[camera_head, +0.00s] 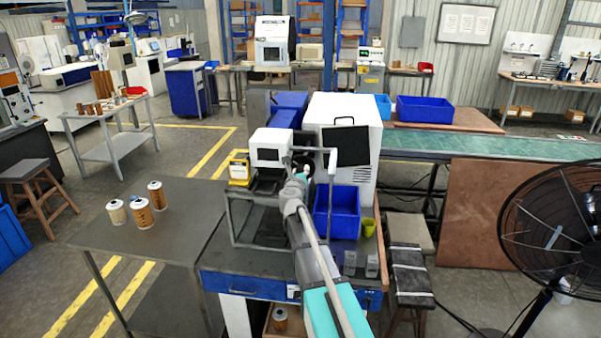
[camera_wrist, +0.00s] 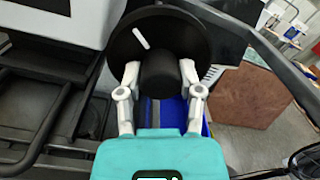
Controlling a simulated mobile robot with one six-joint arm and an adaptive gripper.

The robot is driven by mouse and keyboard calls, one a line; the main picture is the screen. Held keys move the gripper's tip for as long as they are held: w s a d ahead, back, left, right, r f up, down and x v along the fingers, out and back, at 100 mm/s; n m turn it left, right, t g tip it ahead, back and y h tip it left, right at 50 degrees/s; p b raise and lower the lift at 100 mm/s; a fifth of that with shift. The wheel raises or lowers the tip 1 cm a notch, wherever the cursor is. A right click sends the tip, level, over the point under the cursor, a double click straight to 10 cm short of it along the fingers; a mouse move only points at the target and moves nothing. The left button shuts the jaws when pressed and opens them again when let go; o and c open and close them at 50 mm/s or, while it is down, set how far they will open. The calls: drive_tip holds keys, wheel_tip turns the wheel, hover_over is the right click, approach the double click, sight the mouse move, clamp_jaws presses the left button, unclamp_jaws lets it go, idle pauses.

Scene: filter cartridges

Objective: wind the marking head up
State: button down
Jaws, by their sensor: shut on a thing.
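The marking machine's white head (camera_head: 268,140) with a dark screen stands over the dark frame on the bench, left of my arm. In the wrist view a round black handwheel (camera_wrist: 188,32) with a white index line fills the top middle. A thick black knob (camera_wrist: 160,72) sticks out from it towards me. My gripper (camera_wrist: 160,75) has one finger on each side of the knob and is shut on it. In the head view my gripper (camera_head: 301,172) is beside the marking head, and the wheel is hard to make out there.
A blue bin (camera_head: 337,212) and a yellow-green cup (camera_head: 369,227) stand right of my arm. A white cabinet (camera_head: 342,112) rises behind. Several filter cartridges (camera_head: 140,212) stand on the left table (camera_head: 180,205). A black fan (camera_head: 560,220) is at far right.

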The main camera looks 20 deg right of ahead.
drive_tip(key=n, duration=0.4)
drive_tip(key=shift+w+n, duration=0.15)
drive_tip(key=shift+n, duration=0.25)
drive_tip(key=n, duration=1)
drive_tip(key=shift+d, duration=0.1)
drive_tip(key=n, duration=0.5)
drive_tip(key=shift+w+n+t, duration=0.1)
drive_tip(key=shift+n+t, duration=0.2)
drive_tip(key=n, duration=0.3)
drive_tip(key=shift+r+n, duration=0.1)
drive_tip(key=shift+n, duration=0.3)
drive_tip(key=n, duration=0.3)
drive_tip(key=shift+n, duration=0.3)
drive_tip(key=n, duration=0.4)
drive_tip(key=shift+n, duration=2)
